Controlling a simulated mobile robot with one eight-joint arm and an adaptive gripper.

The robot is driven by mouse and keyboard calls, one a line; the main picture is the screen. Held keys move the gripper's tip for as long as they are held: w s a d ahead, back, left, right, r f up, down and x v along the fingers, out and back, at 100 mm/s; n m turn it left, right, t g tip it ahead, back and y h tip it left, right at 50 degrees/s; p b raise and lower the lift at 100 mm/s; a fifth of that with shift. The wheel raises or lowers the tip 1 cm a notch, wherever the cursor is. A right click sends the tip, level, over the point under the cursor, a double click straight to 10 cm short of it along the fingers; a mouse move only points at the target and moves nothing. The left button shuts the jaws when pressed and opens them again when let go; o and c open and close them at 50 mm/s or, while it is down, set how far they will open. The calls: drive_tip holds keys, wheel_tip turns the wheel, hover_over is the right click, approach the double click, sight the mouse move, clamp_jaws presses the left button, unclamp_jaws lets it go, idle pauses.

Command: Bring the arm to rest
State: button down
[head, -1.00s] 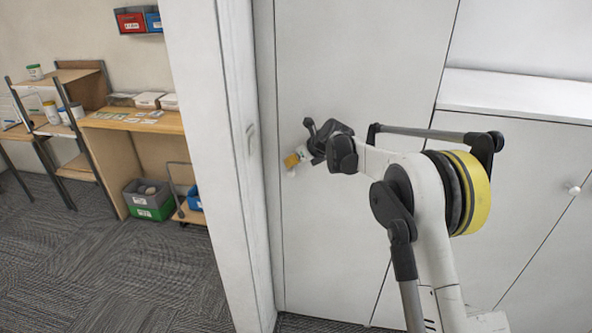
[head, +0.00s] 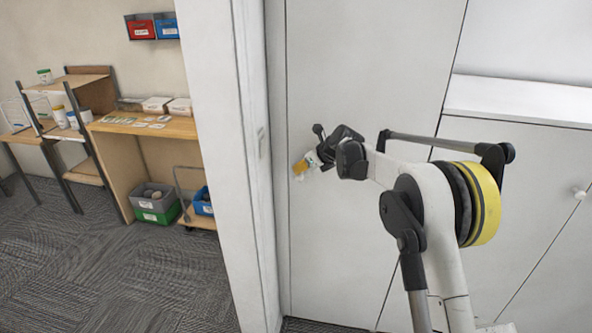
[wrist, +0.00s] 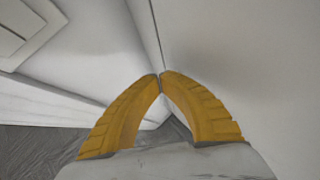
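My gripper (head: 302,168) is in the middle of the head view, at the end of my folded arm, in front of a white cabinet door (head: 365,75). In the wrist view its two yellow fingers (wrist: 160,76) meet at the tips. Nothing shows between the fingers. Part of the gripper body is hidden behind my wrist in the head view.
A white wall end (head: 232,150) stands left of my gripper. Beyond it are a wooden desk (head: 160,124), a shelf unit (head: 92,150) and stacked grey and green bins (head: 155,203). Patterned carpet (head: 95,270) at the lower left is clear. A white ledge (head: 520,105) is at right.

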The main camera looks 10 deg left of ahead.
drive_tip(key=s+a+r+p, duration=0.1)
drive_tip(key=s+r+p, duration=0.1)
drive_tip(key=s+r, duration=0.6)
drive_tip(key=s+d+r+n+h+b, duration=0.35)
drive_tip(key=s+d+n, duration=0.95)
drive_tip(key=s, duration=0.6)
drive_tip(key=s+d+f+n+h+b, duration=0.1)
drive_tip(key=s+d+f+n, duration=0.2)
drive_tip(key=s, duration=0.5)
drive_tip(key=s+d+f+n+h+b, duration=0.1)
drive_tip(key=s+d+f+n+b, duration=0.1)
drive_tip(key=s+d+f+n, duration=0.2)
drive_tip(key=s+d+f+n+t+h+b, duration=0.1)
drive_tip(key=s+d+f+n, duration=0.3)
drive_tip(key=s, duration=0.8)
drive_tip(key=d+n, duration=0.2)
drive_tip(key=d, duration=0.1)
drive_tip(key=shift+s+n+b, duration=0.3)
drive_tip(key=shift+b, duration=0.1)
drive_tip(key=shift+h, duration=0.25)
